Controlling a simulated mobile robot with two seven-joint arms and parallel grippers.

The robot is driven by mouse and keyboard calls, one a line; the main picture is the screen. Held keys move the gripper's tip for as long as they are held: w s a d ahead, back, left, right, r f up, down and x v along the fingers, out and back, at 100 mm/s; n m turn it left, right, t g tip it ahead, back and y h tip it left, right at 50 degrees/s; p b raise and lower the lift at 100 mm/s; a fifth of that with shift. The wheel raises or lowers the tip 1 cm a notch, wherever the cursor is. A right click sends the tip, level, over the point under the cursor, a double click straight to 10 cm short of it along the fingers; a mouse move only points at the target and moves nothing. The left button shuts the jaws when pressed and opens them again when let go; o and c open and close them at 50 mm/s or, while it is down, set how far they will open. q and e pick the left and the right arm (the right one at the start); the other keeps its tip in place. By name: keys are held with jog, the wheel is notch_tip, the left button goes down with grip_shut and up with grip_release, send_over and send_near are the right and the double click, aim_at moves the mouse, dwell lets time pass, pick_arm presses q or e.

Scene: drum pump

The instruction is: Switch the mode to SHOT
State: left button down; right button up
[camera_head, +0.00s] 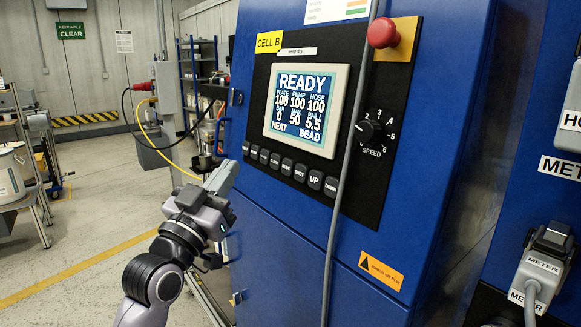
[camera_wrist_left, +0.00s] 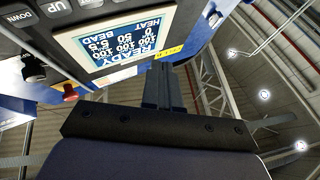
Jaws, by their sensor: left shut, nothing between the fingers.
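The control panel's screen (camera_head: 305,103) reads READY at the top, and HEAT and BEAD at the bottom. A row of dark buttons (camera_head: 287,167) runs below it; UP (camera_head: 315,180) and DOWN (camera_head: 330,187) are legible, the smaller labels are hard to read. My left gripper (camera_head: 224,175) is shut and empty, left of the row's left end and apart from the buttons. In the left wrist view the shut fingers (camera_wrist_left: 162,85) point up beside the upside-down screen (camera_wrist_left: 115,40); UP (camera_wrist_left: 58,5) shows at the top left. My right gripper is not in view.
A red mushroom button (camera_head: 383,33) and a SPEED knob (camera_head: 368,130) sit right of the screen. A grey hose (camera_head: 349,140) hangs down the cabinet front, between screen and knob. A METER connector (camera_head: 540,265) is at the right.

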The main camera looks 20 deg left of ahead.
aim_at(288, 167)
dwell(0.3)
pick_arm(q)
jog(key=w+d+f+b, duration=0.1)
jog(key=w+d, duration=0.3)
jog(key=w, duration=0.3)
jog(key=shift+w+d+f+b, duration=0.2)
jog(key=shift+w+f+b, duration=0.05)
jog(key=shift+f+b, duration=0.1)
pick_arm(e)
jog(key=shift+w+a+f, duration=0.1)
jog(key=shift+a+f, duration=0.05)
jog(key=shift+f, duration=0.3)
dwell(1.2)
pick_arm(q)
jog(key=shift+w+d+r, duration=0.1)
jog(key=shift+w, duration=0.05)
jog(key=shift+w+d, duration=0.1)
jog(key=shift+w, duration=0.1)
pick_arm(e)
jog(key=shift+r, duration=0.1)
